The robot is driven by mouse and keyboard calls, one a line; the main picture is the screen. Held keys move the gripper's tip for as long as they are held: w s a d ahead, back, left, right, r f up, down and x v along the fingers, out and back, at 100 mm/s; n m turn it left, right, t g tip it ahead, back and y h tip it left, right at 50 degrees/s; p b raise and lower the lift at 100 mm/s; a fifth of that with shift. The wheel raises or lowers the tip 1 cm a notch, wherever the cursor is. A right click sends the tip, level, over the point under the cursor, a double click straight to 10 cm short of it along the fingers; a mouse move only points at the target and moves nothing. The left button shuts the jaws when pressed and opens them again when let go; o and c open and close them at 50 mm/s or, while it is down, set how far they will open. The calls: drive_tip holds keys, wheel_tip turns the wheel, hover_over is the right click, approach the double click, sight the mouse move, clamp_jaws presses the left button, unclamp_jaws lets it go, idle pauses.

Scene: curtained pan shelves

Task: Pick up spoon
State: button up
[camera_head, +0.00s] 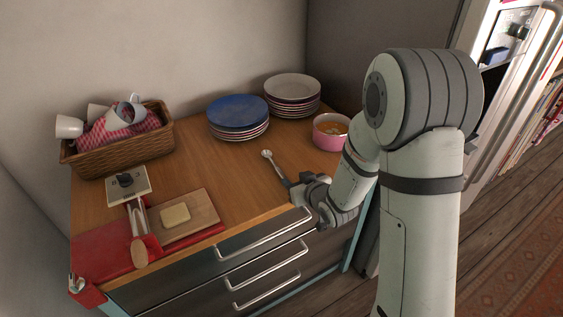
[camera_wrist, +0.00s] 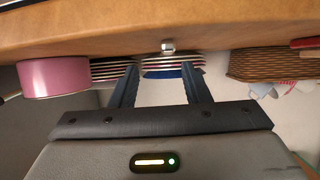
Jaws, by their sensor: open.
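A metal spoon (camera_head: 267,155) lies on the wooden counter, its bowl toward the plates and its handle running toward my gripper (camera_head: 288,183). My gripper is low at the counter's front edge, by the handle end. In the wrist view, which is upside down, my gripper (camera_wrist: 160,66) has its two dark fingers apart with nothing clasped between them. A small shiny metal piece, seemingly the spoon (camera_wrist: 168,46), shows end-on ahead, between the line of the fingertips. The near part of the handle is partly hidden by my gripper in the head view.
Blue-topped plates (camera_head: 238,112), white-topped plates (camera_head: 292,88) and a pink pot (camera_head: 330,132) stand behind. Drawer handles (camera_head: 265,235) jut below the counter edge. The counter's middle is clear.

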sight(283, 174)
drive_tip(key=shift+w+a+f, duration=0.4)
drive_tip(key=shift+w, duration=0.1)
drive_tip(key=shift+w+f, duration=0.1)
drive_tip(key=shift+w, duration=0.25)
drive_tip(key=shift+s+d+r, duration=0.1)
drive_tip(key=shift+s+r, duration=0.05)
drive_tip(key=shift+r, duration=0.1)
drive_tip(key=shift+s+r+p, duration=0.25)
drive_tip(key=shift+s+p, duration=0.05)
drive_tip(key=shift+s, duration=0.15)
drive_tip(key=shift+a, duration=0.45)
drive_tip(key=p+x, duration=0.1)
drive_tip(key=x, duration=0.4)
drive_tip(key=shift+w+f, duration=0.2)
drive_tip(key=shift+f, duration=0.1)
drive_tip(key=shift+s+d+r, duration=0.15)
drive_tip(key=shift+s, duration=0.1)
clamp_jaws()
